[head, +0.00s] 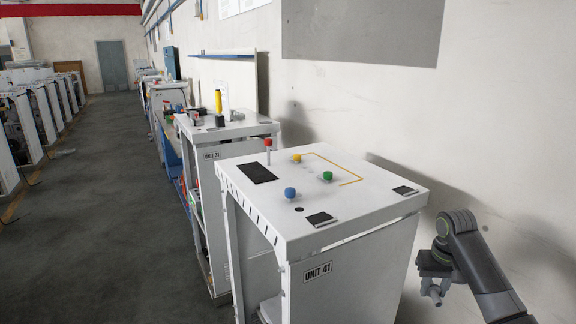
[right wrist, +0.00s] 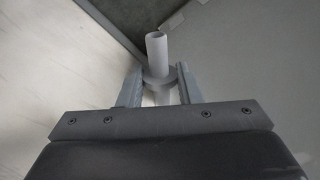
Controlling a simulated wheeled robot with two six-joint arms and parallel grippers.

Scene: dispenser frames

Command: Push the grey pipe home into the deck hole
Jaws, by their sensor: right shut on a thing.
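My right gripper (head: 433,286) hangs at the right of the head view, beside the white UNIT 41 cabinet and lower than its deck (head: 352,205). It is shut on the grey pipe (head: 436,293). In the right wrist view the pipe (right wrist: 157,50) stands between the two fingers (right wrist: 160,88), with a wider collar at the fingertips and an open round end beyond them. A small dark round spot (head: 299,209) on the deck, near the front edge, looks like the deck hole. My left gripper is in no view.
The deck carries a red-topped post (head: 268,146) and yellow (head: 296,158), green (head: 327,176) and blue (head: 290,192) knobs. Black patches (head: 259,173) lie near its edges. A wall stands behind. More units line the aisle; the floor at left is clear.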

